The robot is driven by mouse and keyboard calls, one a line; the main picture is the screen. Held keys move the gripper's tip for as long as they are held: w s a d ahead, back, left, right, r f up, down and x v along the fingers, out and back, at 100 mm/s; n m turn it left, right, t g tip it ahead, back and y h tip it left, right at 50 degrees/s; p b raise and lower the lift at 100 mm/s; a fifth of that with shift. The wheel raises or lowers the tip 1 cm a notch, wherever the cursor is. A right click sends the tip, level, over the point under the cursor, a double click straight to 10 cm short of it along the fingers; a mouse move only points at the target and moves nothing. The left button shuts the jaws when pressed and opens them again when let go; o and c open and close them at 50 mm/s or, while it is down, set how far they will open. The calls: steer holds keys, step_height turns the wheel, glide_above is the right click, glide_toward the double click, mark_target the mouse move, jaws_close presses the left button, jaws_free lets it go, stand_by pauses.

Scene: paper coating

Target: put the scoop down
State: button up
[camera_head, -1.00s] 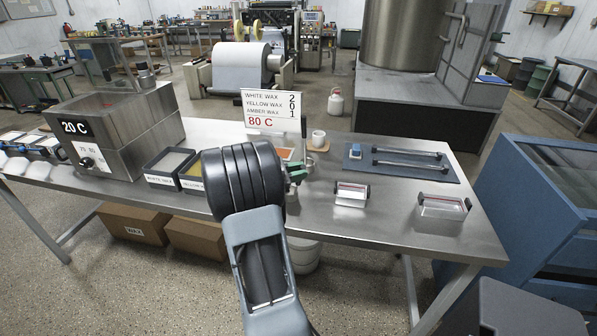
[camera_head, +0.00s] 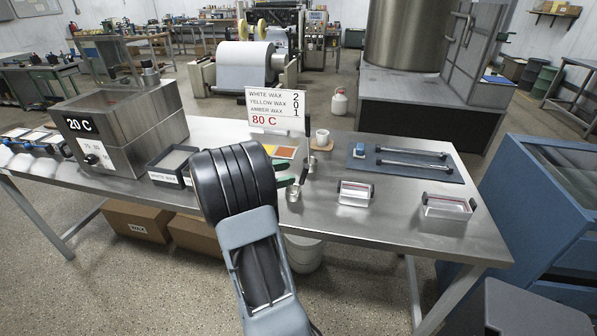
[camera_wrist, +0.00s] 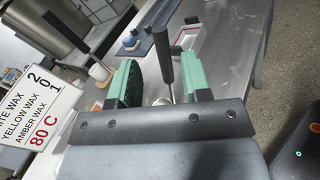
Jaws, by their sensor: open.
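The scoop (camera_head: 293,194) is at the front part of the steel table, just right of my gripper, with its small metal bowl low and its handle rising. In the wrist view its black handle (camera_wrist: 163,52) stands between the green fingers, with a gap on both sides, and the metal bowl shows below. My gripper (camera_head: 284,174) is open; the wrist view shows its two green fingers (camera_wrist: 160,76) spread apart. The bowl appears to rest on the tabletop, but the exact contact is hard to tell.
A wax sign (camera_head: 272,108) stands behind my gripper. A white cup (camera_head: 322,137) is at the back. Two clear trays (camera_head: 355,192) (camera_head: 447,205) and a blue mat (camera_head: 420,168) with metal rods lie to the right. A steel heater box (camera_head: 125,118) stands left. Bare tabletop shows between them.

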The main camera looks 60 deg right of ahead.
steer(key=v, duration=0.7)
steer(key=s+a+f+m+t+y, duration=0.1)
steer(key=a+t+y, duration=0.3)
steer(key=a, duration=0.6)
steer(key=s+a+f+m+t+y, duration=0.1)
steer(key=a+t+y, duration=0.4)
steer(key=a, duration=0.5)
steer(key=s+a+f+m+t+y, duration=0.1)
steer(key=a+f+m+t+y, duration=0.2)
steer(key=a, duration=0.8)
steer(key=m+t+y, duration=0.1)
steer(key=t, duration=0.1)
steer(key=shift+s+f+t+y, duration=0.25)
steer(key=shift+s+t+y, duration=0.05)
steer(key=shift+y, duration=0.1)
